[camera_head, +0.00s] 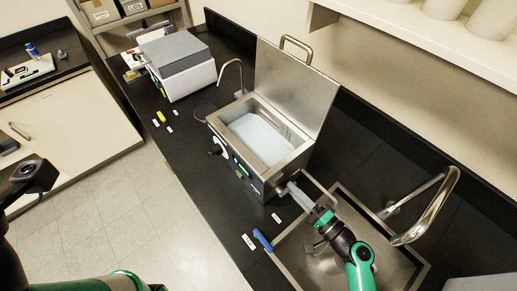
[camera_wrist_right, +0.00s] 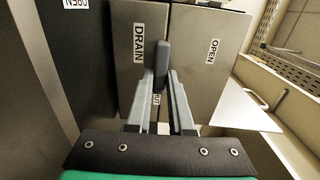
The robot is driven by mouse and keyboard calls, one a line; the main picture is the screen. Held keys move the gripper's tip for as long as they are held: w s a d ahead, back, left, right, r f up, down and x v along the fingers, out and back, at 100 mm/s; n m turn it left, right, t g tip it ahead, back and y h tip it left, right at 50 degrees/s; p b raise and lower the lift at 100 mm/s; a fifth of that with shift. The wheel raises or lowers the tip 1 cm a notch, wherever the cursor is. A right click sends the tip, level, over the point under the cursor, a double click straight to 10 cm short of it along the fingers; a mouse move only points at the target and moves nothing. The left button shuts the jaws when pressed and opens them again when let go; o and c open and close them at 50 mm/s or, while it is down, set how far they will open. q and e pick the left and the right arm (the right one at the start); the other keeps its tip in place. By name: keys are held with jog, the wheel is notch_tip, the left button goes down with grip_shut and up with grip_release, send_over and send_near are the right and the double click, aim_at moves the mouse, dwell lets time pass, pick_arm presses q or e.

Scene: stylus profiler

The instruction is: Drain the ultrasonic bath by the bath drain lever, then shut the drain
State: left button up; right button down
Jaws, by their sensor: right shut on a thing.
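The ultrasonic bath (camera_head: 222,128) stands on the black bench with its metal lid raised. Pale bluish liquid (camera_head: 262,138) shows in its basin. My right gripper (camera_head: 290,189) is at the bath's right side wall, beside the sink. In the right wrist view, my right gripper (camera_wrist_right: 164,78) is shut on the grey bath drain lever (camera_wrist_right: 162,58). The wall behind carries a DRAIN label (camera_wrist_right: 138,42) and an OPEN label (camera_wrist_right: 212,51). A third label below is mostly hidden by the fingers.
A steel sink (camera_head: 292,249) with a curved tap (camera_head: 432,208) lies right of the bath. A blue object (camera_head: 262,240) lies by the sink's front edge. A white boxy instrument (camera_head: 183,78) stands further left.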

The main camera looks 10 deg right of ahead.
aim_at(278, 183)
dwell(0.3)
jog(key=shift+r+n, duration=0.35)
jog(key=shift+n, duration=0.65)
jog(key=n, duration=0.4)
jog(key=s+a+r+n, duration=0.1)
jog(key=n, duration=0.4)
jog(key=a+r+n, duration=0.1)
jog(key=n, duration=0.4)
jog(key=shift+s+a+r, duration=0.15)
jog(key=shift+s+r, duration=0.1)
jog(key=shift+a+n, duration=0.1)
jog(key=shift+n, duration=0.4)
jog(key=shift+s+f, duration=0.1)
jog(key=shift+f, duration=0.2)
dwell(4.2)
